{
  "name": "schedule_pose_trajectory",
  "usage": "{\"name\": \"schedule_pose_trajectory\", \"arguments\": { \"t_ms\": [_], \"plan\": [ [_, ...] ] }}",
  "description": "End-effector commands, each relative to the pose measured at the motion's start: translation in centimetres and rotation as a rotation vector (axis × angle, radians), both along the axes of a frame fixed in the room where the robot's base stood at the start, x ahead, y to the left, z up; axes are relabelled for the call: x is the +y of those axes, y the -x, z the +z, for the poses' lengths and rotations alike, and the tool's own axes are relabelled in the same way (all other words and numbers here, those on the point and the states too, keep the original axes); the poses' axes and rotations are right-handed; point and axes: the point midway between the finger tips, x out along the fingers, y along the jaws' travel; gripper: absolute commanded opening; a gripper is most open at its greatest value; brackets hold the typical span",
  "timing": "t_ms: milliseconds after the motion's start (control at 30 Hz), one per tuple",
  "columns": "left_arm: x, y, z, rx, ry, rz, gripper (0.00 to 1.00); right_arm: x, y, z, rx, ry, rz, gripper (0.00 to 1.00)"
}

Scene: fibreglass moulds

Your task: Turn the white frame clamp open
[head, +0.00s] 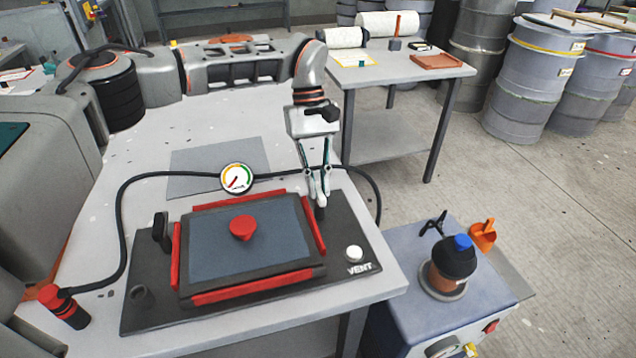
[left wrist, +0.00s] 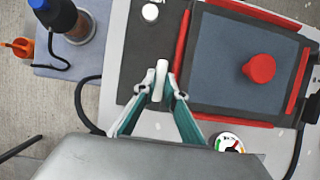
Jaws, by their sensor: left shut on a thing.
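The white frame clamp (left wrist: 161,75) shows in the left wrist view as a short white bar beside the red edge strip of the mould frame (left wrist: 181,45). My left gripper (left wrist: 161,93) is shut on it, with one fingertip on each side. In the head view my left gripper (head: 318,197) points down at the right side of the frame and its fingers mostly hide the clamp. A black clamp (head: 161,231) stands upright on the frame's left side. A red knob (head: 243,228) sits on the dark panel (head: 210,244). My right gripper is not in view.
A gauge (head: 237,178) with a black hose stands behind the frame. A white VENT button (head: 354,254) is right of it. A red-capped fitting (head: 63,305) is at the front left. A blue-capped bottle (head: 453,263) stands on the cart at right.

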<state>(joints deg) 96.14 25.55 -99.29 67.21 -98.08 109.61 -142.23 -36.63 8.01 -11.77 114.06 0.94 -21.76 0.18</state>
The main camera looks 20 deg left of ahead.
Motion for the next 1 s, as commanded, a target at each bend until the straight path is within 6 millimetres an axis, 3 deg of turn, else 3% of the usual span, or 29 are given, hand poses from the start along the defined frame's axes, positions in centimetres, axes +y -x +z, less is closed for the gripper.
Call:
{"name": "schedule_pose_trajectory", "arguments": {
  "t_ms": [200, 233, 300, 733, 1000],
  "plan": [
    [0.0, 0.0, 0.0, -0.003, 0.001, -0.002, 0.0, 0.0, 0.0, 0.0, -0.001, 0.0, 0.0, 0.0],
    [0.0, 0.0, 0.0, -0.003, 0.001, -0.002, 0.16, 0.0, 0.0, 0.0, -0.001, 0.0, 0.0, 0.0],
    [0.0, 0.0, 0.0, -0.003, 0.0, -0.001, 0.28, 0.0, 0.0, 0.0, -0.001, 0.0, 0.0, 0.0],
    [0.1, -0.3, 0.6, -0.002, 0.0, 0.0, 0.28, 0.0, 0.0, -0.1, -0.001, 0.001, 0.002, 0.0],
    [1.1, -1.9, 5.2, -0.006, -0.001, 0.002, 0.28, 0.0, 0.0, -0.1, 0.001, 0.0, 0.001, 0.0]
  ]
}}
